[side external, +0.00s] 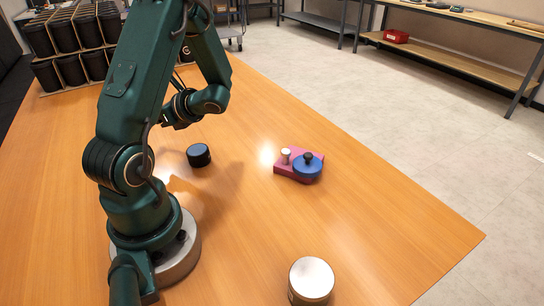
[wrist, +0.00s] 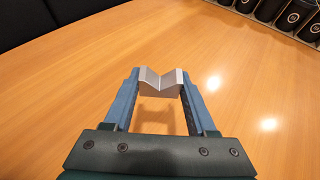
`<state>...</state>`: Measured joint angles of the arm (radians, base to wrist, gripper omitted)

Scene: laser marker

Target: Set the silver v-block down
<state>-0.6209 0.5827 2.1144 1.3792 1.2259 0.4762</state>
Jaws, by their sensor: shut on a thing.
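In the wrist view, the silver v-block (wrist: 160,88) sits between the two blue fingertips of my gripper (wrist: 157,79), which is shut on it. Its V groove faces up and it looks about level. Bare wooden table shows below and beyond it, and I cannot tell for sure how high it is above the table. In the side external view the v-block cannot be made out, and my arm hides most of the gripper end.
The wooden table (side external: 370,230) holds a black round puck (side external: 198,155), a pink block (side external: 293,176) with a blue disc (side external: 308,168), and a silver-topped cylinder (side external: 311,279). Black bins (side external: 70,72) stand in rows at the far left. Much of the table is clear.

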